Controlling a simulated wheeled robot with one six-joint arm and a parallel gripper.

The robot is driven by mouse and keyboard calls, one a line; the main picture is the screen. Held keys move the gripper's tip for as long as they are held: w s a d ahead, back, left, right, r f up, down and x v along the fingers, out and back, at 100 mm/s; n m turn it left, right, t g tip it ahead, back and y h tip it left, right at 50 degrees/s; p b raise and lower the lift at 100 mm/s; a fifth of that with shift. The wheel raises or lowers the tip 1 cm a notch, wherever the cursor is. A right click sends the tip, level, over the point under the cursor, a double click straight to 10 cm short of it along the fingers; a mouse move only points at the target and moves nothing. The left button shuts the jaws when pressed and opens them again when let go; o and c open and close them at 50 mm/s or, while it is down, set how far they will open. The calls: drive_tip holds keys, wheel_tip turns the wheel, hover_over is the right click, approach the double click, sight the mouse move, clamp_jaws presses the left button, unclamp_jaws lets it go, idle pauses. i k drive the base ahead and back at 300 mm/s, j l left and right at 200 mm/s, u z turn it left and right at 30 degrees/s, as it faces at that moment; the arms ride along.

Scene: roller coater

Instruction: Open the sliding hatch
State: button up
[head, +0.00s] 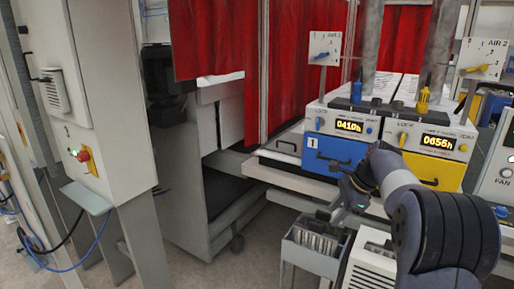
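Two box units stand side by side on a ledge. The left unit has a blue front panel (333,150) marked 1, with a dark handle on it. The right unit has a yellow front panel (445,172) with a dark handle, partly hidden by my arm. Both panels look closed. I cannot tell for sure which part is the sliding hatch. My gripper (338,172) is small and dark in this view, in front of the blue panel's lower right. I cannot tell whether it touches the panel or whether its fingers are apart.
Red curtains (290,70) hang behind the units. A grey bin (311,250) and a white slotted box (368,272) stand below my arm. A tall cabinet (75,120) with a red knob stands at the left. Some floor (215,270) is clear in the lower middle.

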sight(295, 139)
drive_tip(key=i+j+u, duration=0.35)
drive_tip(key=i, duration=0.15)
drive_tip(key=i+u, duration=0.35)
drive_tip(key=i, duration=0.15)
drive_tip(key=i+u, duration=0.4)
drive_tip(key=i+z, duration=0.45)
drive_tip(key=i+j+z, duration=0.25)
drive_tip(key=i+z, duration=0.45)
drive_tip(key=z, duration=0.15)
drive_tip(key=i+j+z, duration=0.2)
drive_tip(key=z, duration=0.15)
drive_tip(key=i+j+z, duration=0.2)
drive_tip(key=z, duration=0.2)
